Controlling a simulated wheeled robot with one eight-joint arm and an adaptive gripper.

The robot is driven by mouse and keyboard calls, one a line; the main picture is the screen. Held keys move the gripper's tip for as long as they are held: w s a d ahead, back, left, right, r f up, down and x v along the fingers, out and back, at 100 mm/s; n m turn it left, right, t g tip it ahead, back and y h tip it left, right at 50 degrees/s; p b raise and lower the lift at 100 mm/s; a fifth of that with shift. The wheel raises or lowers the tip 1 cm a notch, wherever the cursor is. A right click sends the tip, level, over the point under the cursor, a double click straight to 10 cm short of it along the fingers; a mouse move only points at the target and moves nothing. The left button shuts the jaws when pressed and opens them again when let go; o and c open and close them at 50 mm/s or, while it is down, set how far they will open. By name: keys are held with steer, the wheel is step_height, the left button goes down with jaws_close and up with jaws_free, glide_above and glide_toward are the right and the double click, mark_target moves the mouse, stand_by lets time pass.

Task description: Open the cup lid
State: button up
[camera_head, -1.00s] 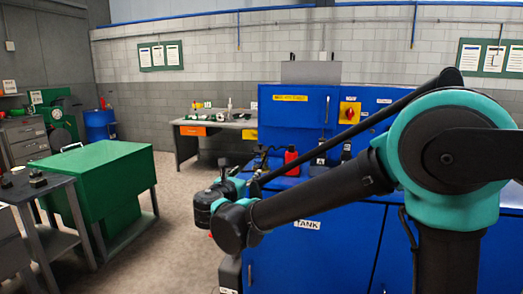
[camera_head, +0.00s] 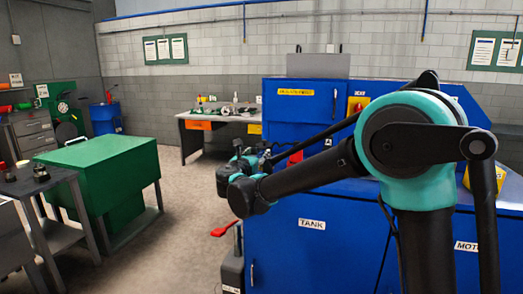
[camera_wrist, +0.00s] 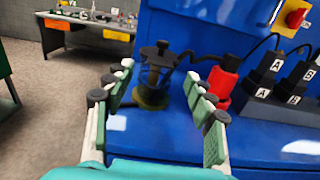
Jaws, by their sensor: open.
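The cup (camera_wrist: 153,85) is a clear, dark-tinted vessel with a black lid (camera_wrist: 159,55) topped by a small knob. It stands upright on the blue bench top in the wrist view, with the lid on it. My gripper (camera_wrist: 160,74) is open and empty, its green-padded fingers spread to the left and right in front of the cup. The fingers look apart from the cup, but the remaining distance is hard to judge. In the head view my arm hides the cup and most of the gripper.
A red bottle (camera_wrist: 219,82) stands close to the right of the cup, near the right finger. Black blocks marked A (camera_wrist: 265,76) and cables lie farther right. The blue cabinet wall (camera_wrist: 205,25) rises behind. Open floor (camera_wrist: 40,110) lies left of the bench.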

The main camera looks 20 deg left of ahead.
mark_target(261, 149)
steer(key=w, duration=0.6)
steer(key=shift+s, duration=0.1)
jaws_close()
stand_by(0.4)
